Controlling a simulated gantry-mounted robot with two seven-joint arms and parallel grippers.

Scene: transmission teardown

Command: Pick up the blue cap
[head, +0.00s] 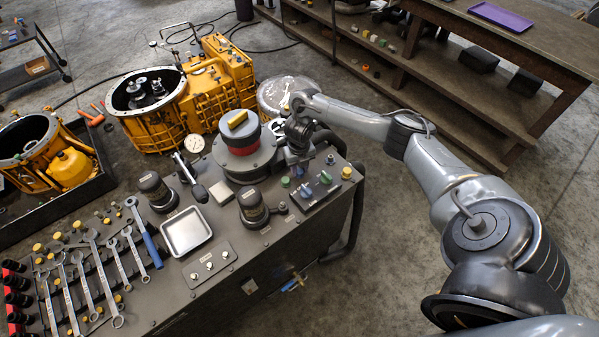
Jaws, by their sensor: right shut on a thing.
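My right gripper (298,165) reaches in from the right and points down over the near right part of the dark workbench (265,250). It is shut on a small blue-violet piece, which looks like the blue cap (297,171); the fingers hide much of it. I cannot tell whether the piece is clear of the surface below. My left gripper is not in view.
Green caps (305,190) and a yellow cap (347,173) stand close to the gripper. A round fixture (242,146) is just left of it. Also on the bench are a silver tray (186,232) and several wrenches (88,285). A yellow transmission housing (215,90) stands behind.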

